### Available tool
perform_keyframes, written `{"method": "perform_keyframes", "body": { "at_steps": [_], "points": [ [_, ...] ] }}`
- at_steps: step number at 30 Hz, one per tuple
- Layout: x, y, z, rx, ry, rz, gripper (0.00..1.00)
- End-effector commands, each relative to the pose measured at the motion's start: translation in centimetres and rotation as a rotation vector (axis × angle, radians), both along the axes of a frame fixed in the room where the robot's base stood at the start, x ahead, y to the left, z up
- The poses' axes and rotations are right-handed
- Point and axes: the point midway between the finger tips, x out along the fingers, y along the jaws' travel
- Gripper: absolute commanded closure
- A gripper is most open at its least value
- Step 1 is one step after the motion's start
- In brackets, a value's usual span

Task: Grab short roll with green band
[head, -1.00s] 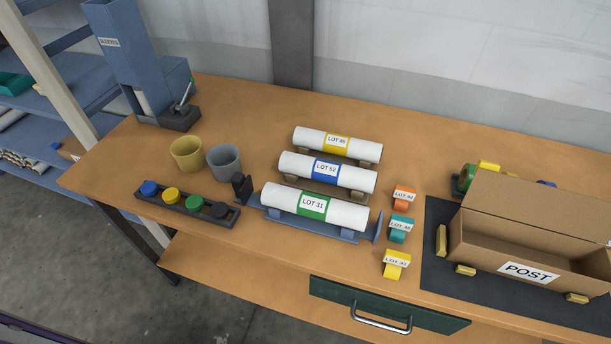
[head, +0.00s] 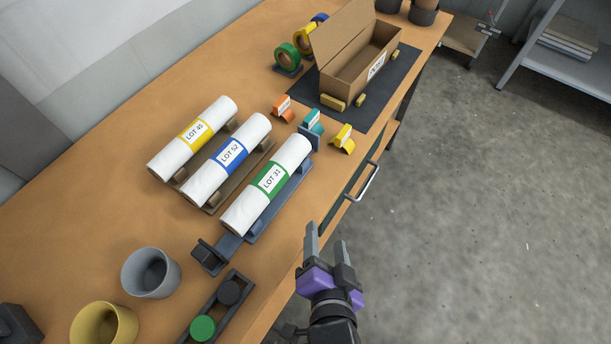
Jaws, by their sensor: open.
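The roll with the green band (head: 268,184), labelled LOT 31, is white and lies on a blue-grey cradle (head: 287,200) near the table's front edge. It is the nearest of three rolls to that edge. My gripper (head: 327,236) is open and empty. In the picture it shows to the lower right of the green-banded roll, by the table's front edge, apart from the roll. Its height relative to the table is hard to tell.
A blue-banded roll (head: 228,155) and a yellow-banded roll (head: 193,136) lie beside it on stands. Small orange (head: 283,107), teal (head: 312,121) and yellow (head: 343,138) lot tags stand past its far end. A cardboard box (head: 355,70) stands beyond. Grey (head: 151,272) and yellow (head: 104,325) cups stand at lower left.

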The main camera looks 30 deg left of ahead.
Motion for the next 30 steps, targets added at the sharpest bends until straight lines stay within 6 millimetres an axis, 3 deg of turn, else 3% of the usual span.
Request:
{"method": "perform_keyframes", "body": {
  "at_steps": [1,3,9,16,30],
  "points": [
    [0.4,2.9,1.0,0.033,0.014,0.003,0.42],
    [0.6,5.8,2.0,0.07,0.044,-0.015,0.42],
    [0.2,11.0,4.4,0.144,0.103,-0.062,0.42],
    [0.3,12.9,5.0,0.169,0.125,-0.085,0.42],
    [4.4,14.9,2.6,0.17,0.126,-0.085,0.42]
  ]
}}
